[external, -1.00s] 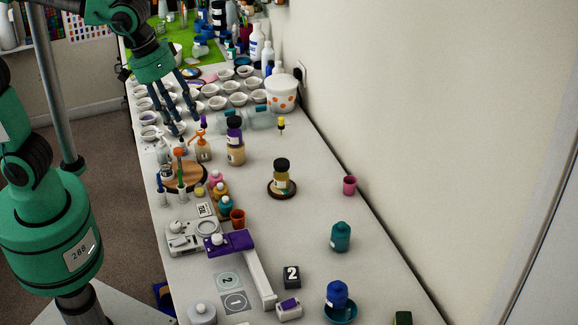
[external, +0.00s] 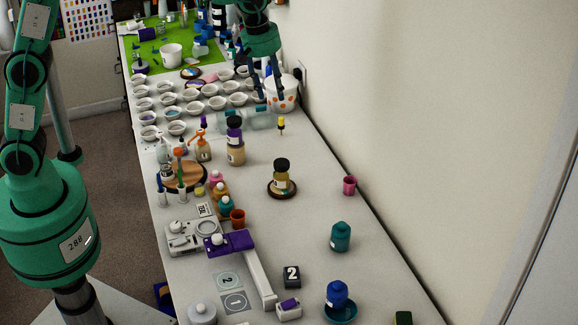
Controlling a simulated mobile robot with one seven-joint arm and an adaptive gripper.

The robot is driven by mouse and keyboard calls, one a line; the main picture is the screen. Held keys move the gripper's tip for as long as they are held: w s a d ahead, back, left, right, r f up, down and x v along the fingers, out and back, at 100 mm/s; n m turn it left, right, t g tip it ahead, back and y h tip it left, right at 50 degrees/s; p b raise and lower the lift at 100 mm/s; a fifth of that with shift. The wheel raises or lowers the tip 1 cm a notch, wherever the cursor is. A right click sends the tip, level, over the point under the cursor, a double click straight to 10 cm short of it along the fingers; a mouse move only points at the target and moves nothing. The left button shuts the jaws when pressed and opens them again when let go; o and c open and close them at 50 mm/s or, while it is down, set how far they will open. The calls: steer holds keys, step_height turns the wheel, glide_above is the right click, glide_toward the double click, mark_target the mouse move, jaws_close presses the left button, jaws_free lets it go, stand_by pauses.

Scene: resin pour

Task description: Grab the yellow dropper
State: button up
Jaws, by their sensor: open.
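The yellow dropper (external: 281,125) is small, with a yellow top and a thin tip. It stands by itself on the white table near the wall, just in front of the lying clear bottles. My gripper (external: 270,98) is open and hangs above the back right of the table, beside the white pot with orange spots. It is behind and slightly left of the dropper in the external view, and apart from it. Its fingers partly cover the pot and some bowls.
The white pot with orange spots (external: 284,95) stands by the wall behind the dropper. Clear bottles (external: 259,119) lie close to the dropper's left. Several white bowls (external: 217,103) fill the back. A jar with a black lid (external: 282,176) stands in front. The table right of the dropper is clear.

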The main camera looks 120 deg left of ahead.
steer(key=s+a+f+n+p, duration=0.1)
steer(key=a+f+n, duration=0.4)
steer(key=a, duration=0.7)
steer(key=n+g+h+p, duration=0.15)
steer(key=n+p, duration=0.25)
steer(key=n, duration=0.6)
glide_above(281, 118)
step_height(281, 118, down, 19)
steer(key=shift+a, duration=0.1)
steer(key=shift+f, duration=0.15)
steer(key=shift+f, duration=4.25)
steer(key=shift+f+p, duration=0.5)
steer(key=shift+f, duration=2.05)
